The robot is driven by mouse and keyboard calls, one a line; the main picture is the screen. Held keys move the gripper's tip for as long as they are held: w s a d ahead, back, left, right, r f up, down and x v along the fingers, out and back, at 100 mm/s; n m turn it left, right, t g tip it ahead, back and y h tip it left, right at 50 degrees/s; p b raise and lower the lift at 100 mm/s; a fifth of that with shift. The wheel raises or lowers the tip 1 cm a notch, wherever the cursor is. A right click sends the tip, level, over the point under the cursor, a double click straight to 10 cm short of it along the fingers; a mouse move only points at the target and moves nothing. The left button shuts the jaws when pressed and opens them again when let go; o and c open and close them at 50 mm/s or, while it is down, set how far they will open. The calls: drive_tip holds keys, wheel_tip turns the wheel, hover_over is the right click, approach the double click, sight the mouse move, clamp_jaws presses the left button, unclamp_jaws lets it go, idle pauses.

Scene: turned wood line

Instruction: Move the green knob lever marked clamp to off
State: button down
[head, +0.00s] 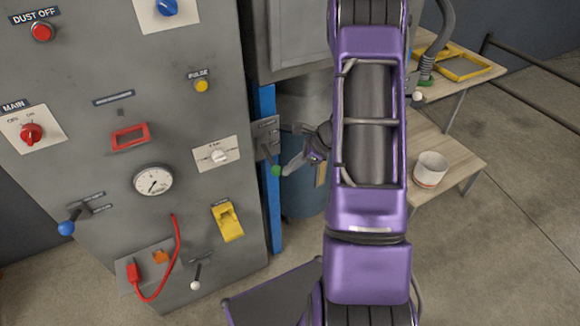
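The green knob lever (275,170) hangs from a small grey plate (266,128) on the right side of the cabinet, by a blue upright. Its dark stem slopes down and slightly right to the round green knob. The plate's marking is too small to read, so I cannot confirm "clamp" or the off side. My gripper (291,150) is just right of the lever, with its two fingers spread apart, one high and one low. The lower fingertip is close to the green knob; I cannot tell whether they touch. My purple arm hides part of the gripper.
The grey cabinet (90,75) bears a blue-knob lever (67,228), a white-knob lever (195,285), a red main switch (31,133), a yellow switch (228,222) and a looping red cable (176,260). A wooden table (440,150) with a white pot (430,169) stands right.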

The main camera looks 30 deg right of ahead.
drive_tip(key=shift+w+f+b, duration=0.15)
drive_tip(key=shift+f+b, duration=0.3)
drive_tip(key=shift+f, duration=0.3)
drive_tip(key=shift+w+f+b, duration=0.1)
drive_tip(key=shift+f+b, duration=0.35)
drive_tip(key=shift+f, duration=0.25)
drive_tip(key=s+d+r+p, duration=0.2)
drive_tip(key=s+d+r, duration=0.6)
drive_tip(key=s, duration=0.1)
